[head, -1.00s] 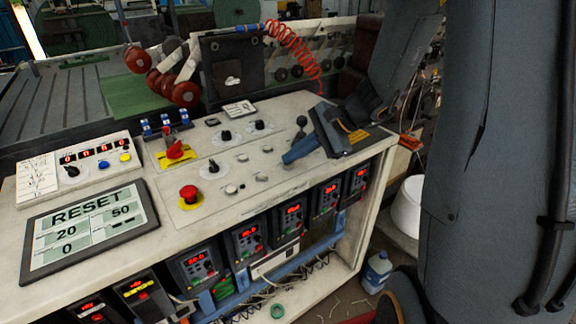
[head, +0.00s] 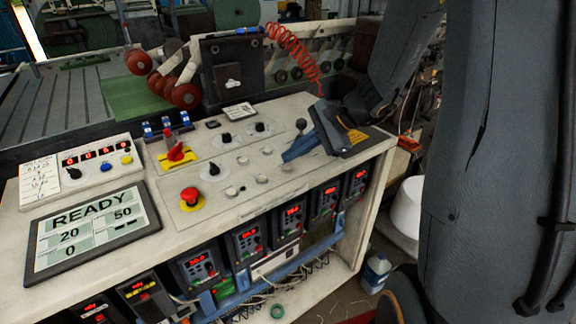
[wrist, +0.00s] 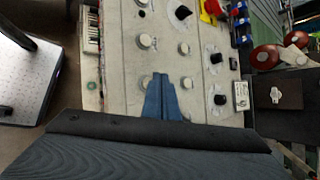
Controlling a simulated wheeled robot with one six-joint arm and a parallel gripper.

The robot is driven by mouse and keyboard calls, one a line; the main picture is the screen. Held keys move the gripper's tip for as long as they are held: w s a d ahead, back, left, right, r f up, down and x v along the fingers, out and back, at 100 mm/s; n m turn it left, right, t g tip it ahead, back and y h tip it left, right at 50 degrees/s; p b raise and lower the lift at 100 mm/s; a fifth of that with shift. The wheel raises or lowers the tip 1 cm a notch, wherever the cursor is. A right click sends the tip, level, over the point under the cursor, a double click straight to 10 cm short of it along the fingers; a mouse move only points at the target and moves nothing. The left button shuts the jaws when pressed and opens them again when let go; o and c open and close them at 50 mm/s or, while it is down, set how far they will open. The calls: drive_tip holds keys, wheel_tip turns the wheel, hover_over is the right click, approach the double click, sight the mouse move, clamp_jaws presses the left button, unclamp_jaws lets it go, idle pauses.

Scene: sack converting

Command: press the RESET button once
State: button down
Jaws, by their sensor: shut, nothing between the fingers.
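The cream control panel (head: 270,195) carries several pale round buttons, black knobs and a red mushroom button (head: 190,196). I cannot read a RESET label on any button. The display screen (head: 92,226) at the panel's left reads READY, with 20, 50 and 0 below. My gripper (head: 287,158), with blue fingers, is shut and empty over the right part of the panel. In the wrist view its fingertips (wrist: 160,77) lie between two pale buttons, the left one (wrist: 145,83) and the right one (wrist: 187,83). I cannot tell whether they touch the panel.
A counter box (head: 85,165) with red digits and blue and yellow buttons stands behind the screen. A red switch on a yellow plate (head: 176,154) is at the panel's back. Red-lit drive units (head: 247,242) line the front below. A coiled red hose (head: 293,50) hangs behind.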

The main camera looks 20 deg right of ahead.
wheel_tip(320, 180, up, 5)
drive_tip(key=p, duration=0.3)
drive_tip(key=shift+p, duration=0.4)
idle(0.7)
